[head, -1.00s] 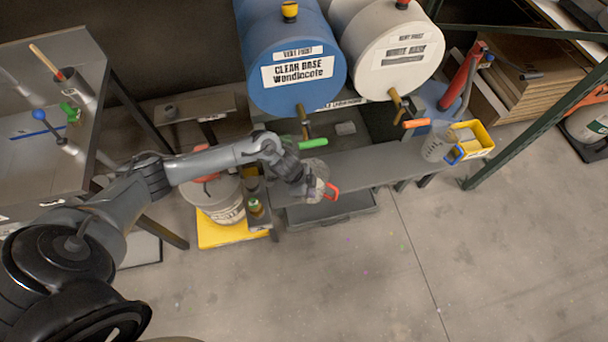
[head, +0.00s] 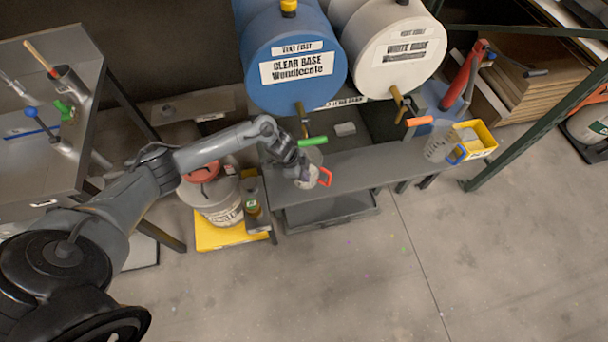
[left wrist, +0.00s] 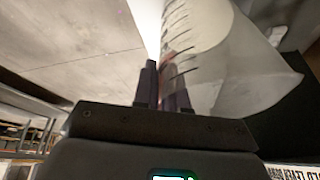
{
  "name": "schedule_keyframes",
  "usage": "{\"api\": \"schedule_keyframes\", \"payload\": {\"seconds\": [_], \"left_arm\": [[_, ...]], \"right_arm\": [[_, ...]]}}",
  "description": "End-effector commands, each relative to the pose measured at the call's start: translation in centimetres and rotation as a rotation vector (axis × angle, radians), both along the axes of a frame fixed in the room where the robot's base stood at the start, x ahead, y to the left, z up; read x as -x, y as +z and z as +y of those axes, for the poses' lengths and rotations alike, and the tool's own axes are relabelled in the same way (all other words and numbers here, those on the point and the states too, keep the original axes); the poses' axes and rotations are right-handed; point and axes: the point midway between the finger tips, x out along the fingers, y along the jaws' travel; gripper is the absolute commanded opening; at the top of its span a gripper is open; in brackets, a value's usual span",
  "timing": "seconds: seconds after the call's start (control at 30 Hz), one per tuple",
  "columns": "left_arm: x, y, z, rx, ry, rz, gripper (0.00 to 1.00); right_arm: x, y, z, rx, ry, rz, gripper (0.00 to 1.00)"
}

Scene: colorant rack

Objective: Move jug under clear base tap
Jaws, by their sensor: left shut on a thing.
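The blue drum labelled clear base (head: 297,68) lies on its side at the back, with a brass tap and green handle (head: 312,141) at its front. My left gripper (head: 300,172) is shut on a clear jug with a red handle (head: 325,177), just below the green handle in the head view. The jug is partly hidden by my gripper. In the left wrist view the fingers (left wrist: 165,88) close on the wall of the clear jug (left wrist: 235,60), whose graduation marks show. I cannot tell whether the jug touches the shelf. My right gripper is not in view.
A grey shelf (head: 375,169) runs below the taps. A white drum (head: 400,52) with an orange tap handle (head: 419,121) is at right. Another clear jug with a blue handle (head: 456,155) stands by a yellow bin (head: 487,137). A white bucket (head: 219,199) stands left of the shelf.

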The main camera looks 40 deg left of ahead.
Motion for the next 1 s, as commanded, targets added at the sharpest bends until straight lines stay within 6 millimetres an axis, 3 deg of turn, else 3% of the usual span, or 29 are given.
{"api": "schedule_keyframes", "payload": {"seconds": [0.37,0.4,0.57,1.0], "left_arm": [[-0.1,-0.2,0.0,0.0,0.0,-0.003,0.0],[0.0,-0.3,0.0,0.0,0.0,-0.001,0.13],[0.0,-0.3,0.0,-0.001,-0.001,-0.001,0.37],[0.1,0.7,0.2,-0.001,0.0,-0.002,0.37]], "right_arm": [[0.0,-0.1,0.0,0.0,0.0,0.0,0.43],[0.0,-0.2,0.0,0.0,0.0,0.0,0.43],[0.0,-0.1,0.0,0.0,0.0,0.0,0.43],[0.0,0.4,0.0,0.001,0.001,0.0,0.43]]}}
